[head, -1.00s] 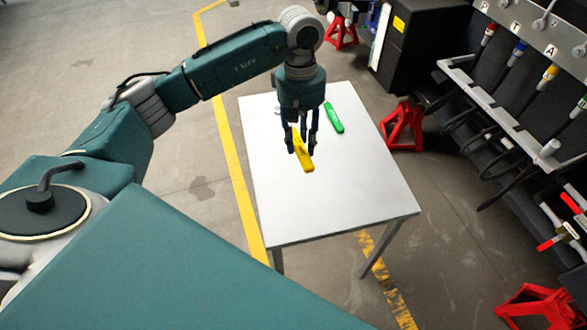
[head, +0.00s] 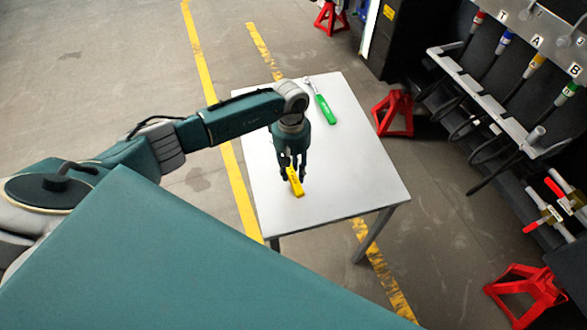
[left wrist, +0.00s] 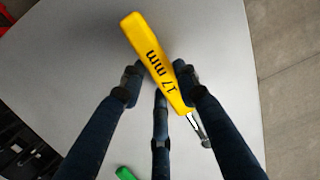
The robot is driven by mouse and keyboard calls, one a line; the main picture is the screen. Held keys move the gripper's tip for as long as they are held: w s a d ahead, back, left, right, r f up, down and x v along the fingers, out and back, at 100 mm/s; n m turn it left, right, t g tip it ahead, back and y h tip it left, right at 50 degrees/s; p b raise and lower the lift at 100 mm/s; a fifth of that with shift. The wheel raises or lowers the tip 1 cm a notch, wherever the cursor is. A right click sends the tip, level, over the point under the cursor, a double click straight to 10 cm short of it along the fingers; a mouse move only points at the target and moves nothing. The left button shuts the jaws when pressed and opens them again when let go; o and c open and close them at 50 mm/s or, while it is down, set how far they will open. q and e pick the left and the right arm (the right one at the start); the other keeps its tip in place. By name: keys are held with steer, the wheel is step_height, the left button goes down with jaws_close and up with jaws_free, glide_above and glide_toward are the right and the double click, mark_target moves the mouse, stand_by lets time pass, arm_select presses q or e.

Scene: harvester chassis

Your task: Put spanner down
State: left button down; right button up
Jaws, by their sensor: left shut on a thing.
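A yellow spanner (head: 296,186) marked "17 mm" is held by my left gripper (head: 292,168) over the near half of the white table (head: 345,185). In the left wrist view, the fingers (left wrist: 160,90) are closed around the yellow handle (left wrist: 157,60), with its metal shaft (left wrist: 196,126) beyond the right finger. I cannot tell whether the spanner touches the tabletop. A green spanner (head: 325,108) with a metal head lies at the table's far side. Its green end (left wrist: 124,173) shows at the bottom of the left wrist view. My right gripper is not in view.
The tabletop is clear around the two spanners. A red jack stand (head: 393,112) stands right of the table and another (head: 526,292) at the lower right. A dark rack with coloured hose handles (head: 500,100) is at the right.

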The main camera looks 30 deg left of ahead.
arm_select(q)
steer(key=c, duration=1.7)
jaws_free()
steer(key=shift+f, duration=0.15)
steer(key=o, duration=0.4)
